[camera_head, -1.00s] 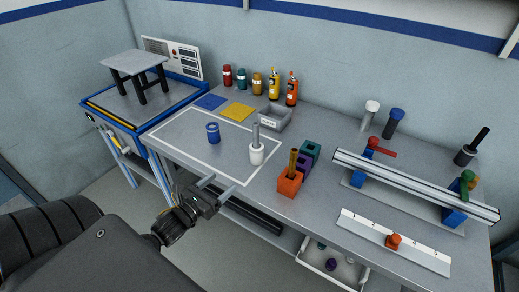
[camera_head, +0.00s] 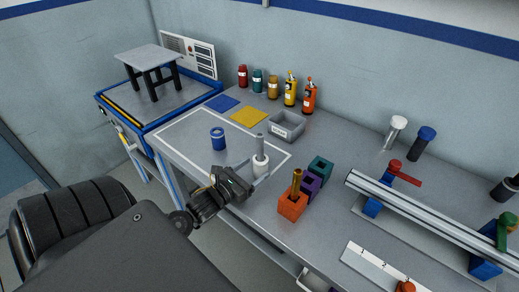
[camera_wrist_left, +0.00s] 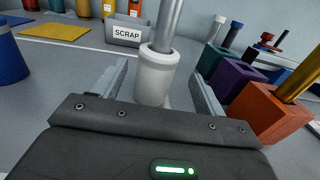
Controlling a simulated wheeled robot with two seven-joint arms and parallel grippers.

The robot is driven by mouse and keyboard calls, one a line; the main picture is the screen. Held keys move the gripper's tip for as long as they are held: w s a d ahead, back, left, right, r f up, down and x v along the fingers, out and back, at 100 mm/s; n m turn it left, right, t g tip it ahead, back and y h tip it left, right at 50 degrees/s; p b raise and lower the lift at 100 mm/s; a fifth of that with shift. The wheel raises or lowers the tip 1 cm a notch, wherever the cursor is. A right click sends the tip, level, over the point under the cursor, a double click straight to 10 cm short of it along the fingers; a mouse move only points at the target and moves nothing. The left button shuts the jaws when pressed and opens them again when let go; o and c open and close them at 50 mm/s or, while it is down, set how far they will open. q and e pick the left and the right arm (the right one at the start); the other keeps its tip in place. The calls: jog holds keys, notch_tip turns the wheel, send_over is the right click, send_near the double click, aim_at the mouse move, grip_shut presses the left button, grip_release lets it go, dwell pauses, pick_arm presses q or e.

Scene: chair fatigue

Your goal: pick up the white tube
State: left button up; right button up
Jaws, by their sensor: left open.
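The white tube (camera_head: 261,164) stands upright on the grey bench inside the white-outlined area, with a grey metal rod rising out of its top. In the left wrist view the white tube (camera_wrist_left: 155,78) stands between the two fingers of my left gripper (camera_wrist_left: 157,88), which is open. My right gripper is not in view.
A blue cylinder (camera_head: 217,138) stands to the left of the tube. Orange (camera_head: 292,206), purple (camera_head: 310,187) and teal (camera_head: 321,168) blocks stand close on the right. A grey scrap bin (camera_head: 287,126) is behind. A long metal rail (camera_head: 420,215) lies further right.

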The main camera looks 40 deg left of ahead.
aim_at(264, 160)
pick_arm(q)
jog(key=shift+w+f, duration=0.1)
jog(key=shift+w, duration=0.4)
jog(key=shift+w+b, duration=0.25)
jog(key=shift+b, duration=0.05)
jog(key=w+b, duration=0.2)
jog(key=w, duration=0.2)
jog(key=shift+w, duration=0.3)
jog(key=shift+r, duration=0.2)
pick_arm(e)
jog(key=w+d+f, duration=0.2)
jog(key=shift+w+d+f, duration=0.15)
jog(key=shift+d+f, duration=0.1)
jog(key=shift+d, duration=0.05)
pick_arm(q)
jog(key=c, duration=1.1)
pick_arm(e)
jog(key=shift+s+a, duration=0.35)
